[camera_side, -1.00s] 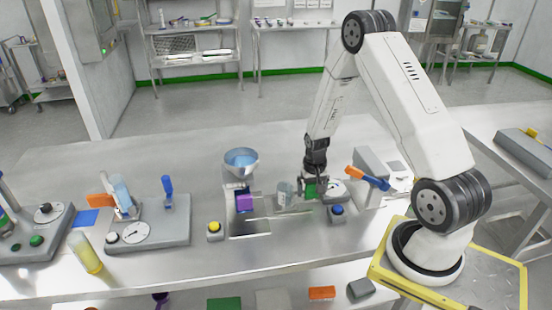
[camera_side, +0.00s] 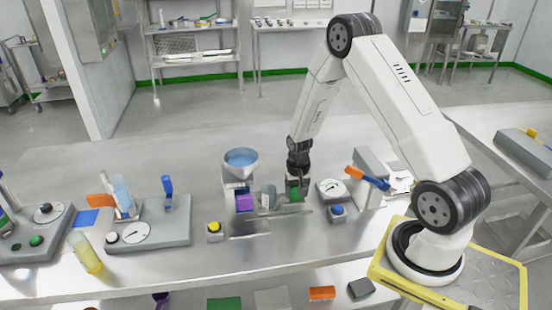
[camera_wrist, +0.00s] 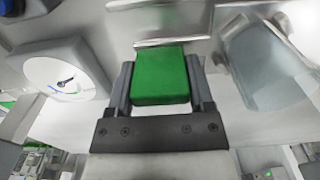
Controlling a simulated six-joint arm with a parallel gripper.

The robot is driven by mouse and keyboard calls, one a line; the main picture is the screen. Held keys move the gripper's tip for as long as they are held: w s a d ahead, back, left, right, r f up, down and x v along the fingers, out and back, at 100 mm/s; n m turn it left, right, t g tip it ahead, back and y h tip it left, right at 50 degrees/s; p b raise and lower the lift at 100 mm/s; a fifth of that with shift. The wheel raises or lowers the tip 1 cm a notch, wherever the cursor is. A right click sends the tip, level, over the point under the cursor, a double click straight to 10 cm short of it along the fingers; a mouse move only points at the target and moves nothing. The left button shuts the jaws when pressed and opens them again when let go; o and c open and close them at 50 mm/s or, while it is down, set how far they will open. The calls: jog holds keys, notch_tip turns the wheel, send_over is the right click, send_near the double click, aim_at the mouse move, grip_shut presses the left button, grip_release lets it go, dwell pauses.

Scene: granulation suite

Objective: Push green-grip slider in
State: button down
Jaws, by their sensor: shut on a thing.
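The green grip (camera_wrist: 160,80) of the slider is a bright green block, held between the two fingers of my gripper (camera_wrist: 160,85) in the wrist view. In the side view, my gripper (camera_side: 296,190) points down at the bench with the green grip (camera_side: 295,194) between its fingers. It is just right of a clear cup (camera_side: 268,197) and left of a white dial (camera_side: 331,188). The slider's metal plate shows as a thin strip (camera_wrist: 172,43) beyond the grip in the wrist view. How far the slider is in is hard to tell.
A funnel with blue content (camera_side: 241,161) stands above a purple block (camera_side: 244,202) left of the cup. Buttons, yellow (camera_side: 214,226) and blue (camera_side: 337,210), flank the station. The bench front (camera_side: 290,245) is clear.

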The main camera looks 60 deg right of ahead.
aim_at(272, 194)
jog(key=w+a, duration=0.5)
jog(key=shift+w+a, duration=0.25)
grip_release()
jog(key=shift+r, duration=0.15)
